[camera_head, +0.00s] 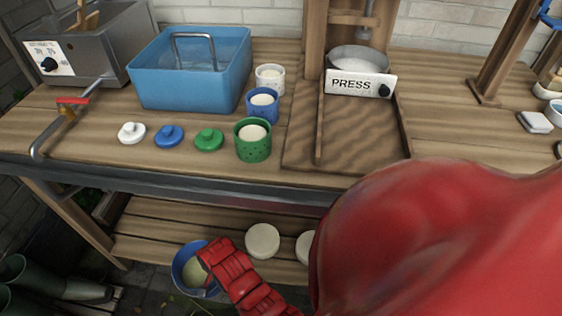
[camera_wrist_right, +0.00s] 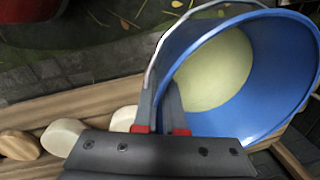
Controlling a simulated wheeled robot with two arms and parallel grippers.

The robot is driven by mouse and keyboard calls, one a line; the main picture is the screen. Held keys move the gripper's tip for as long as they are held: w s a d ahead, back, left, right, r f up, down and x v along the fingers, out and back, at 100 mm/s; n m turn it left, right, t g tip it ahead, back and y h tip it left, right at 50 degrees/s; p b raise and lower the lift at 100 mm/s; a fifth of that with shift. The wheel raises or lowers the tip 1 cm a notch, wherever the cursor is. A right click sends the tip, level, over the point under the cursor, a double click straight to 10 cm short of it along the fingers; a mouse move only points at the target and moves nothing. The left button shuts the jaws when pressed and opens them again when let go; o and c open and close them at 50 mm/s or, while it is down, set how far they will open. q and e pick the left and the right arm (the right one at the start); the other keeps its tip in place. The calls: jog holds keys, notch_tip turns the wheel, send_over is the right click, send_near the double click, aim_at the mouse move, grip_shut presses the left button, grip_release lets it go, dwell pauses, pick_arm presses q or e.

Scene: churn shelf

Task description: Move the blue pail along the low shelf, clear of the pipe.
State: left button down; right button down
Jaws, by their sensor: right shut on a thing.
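The blue pail (camera_head: 183,264) is at the front edge of the low shelf in the head view, with pale yellowish contents. My right gripper (camera_head: 207,258) is at its right side, partly covering it. In the right wrist view the pail (camera_wrist_right: 285,65) fills the right side. There my right gripper (camera_wrist_right: 160,108) is shut on its rim. I cannot tell whether the pail rests on the shelf or is lifted. A bent grey pipe (camera_head: 39,145) with a red handle hangs at the worktop's left end, above and left of the pail. My left gripper is not in view.
The low shelf (camera_head: 150,222) has bare slats left of and behind the pail. Pale round pieces (camera_head: 262,241) stand to its right. The worktop (camera_head: 200,178) overhangs the shelf. Dark green boots (camera_head: 55,285) lie at the lower left. My red arm hides the right side.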

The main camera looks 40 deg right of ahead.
jog(key=shift+r, duration=0.1)
jog(key=shift+w+d, duration=0.25)
jog(key=shift+w, duration=0.15)
jog(key=w+d+f+b, duration=0.4)
jog(key=w+d+f, duration=0.1)
jog(key=w+d, duration=0.5)
jog(key=shift+w+d, duration=0.3)
jog(key=shift+w, duration=0.2)
jog(key=shift+f, duration=0.1)
jog(key=c, duration=1.4)
grip_release()
jog(key=o, duration=0.4)
jog(key=shift+s, duration=0.1)
